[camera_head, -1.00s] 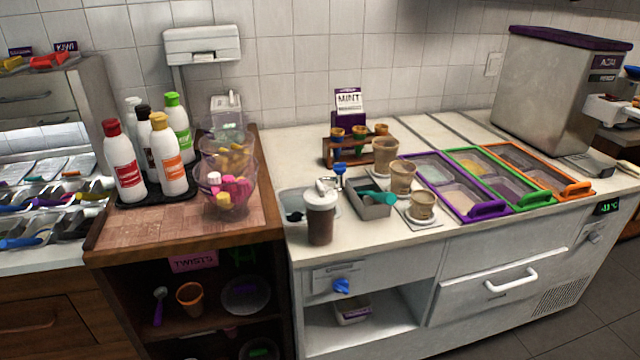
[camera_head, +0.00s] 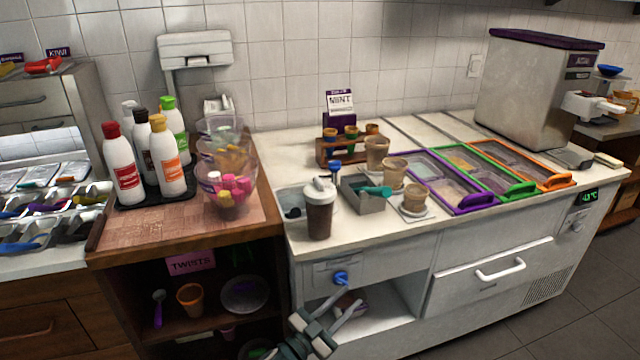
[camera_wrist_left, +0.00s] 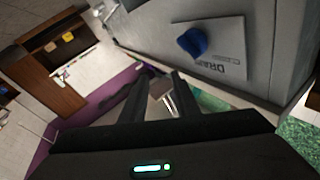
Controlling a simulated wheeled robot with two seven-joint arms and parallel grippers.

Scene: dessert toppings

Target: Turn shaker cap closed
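The shaker (camera_head: 319,216) is a brown, see-through cup with a white cap (camera_head: 320,188). It stands upright near the front left edge of the white counter. Whether the cap is open or closed is too small to tell. My left gripper (camera_head: 352,299) is low in front of the counter, below the shaker and near the blue knob. Its two fingers are apart and nothing is between them; they also show in the left wrist view (camera_wrist_left: 158,83). The shaker does not show in the left wrist view. My right gripper is not in view.
A blue knob (camera_head: 341,277) sits on the counter front; the left wrist view shows it on a plate marked DRAIN (camera_wrist_left: 194,42). A metal bin (camera_head: 362,198) and paper cups (camera_head: 394,174) stand right of the shaker. Bottles (camera_head: 124,170) and clear candy cups (camera_head: 228,190) stand left.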

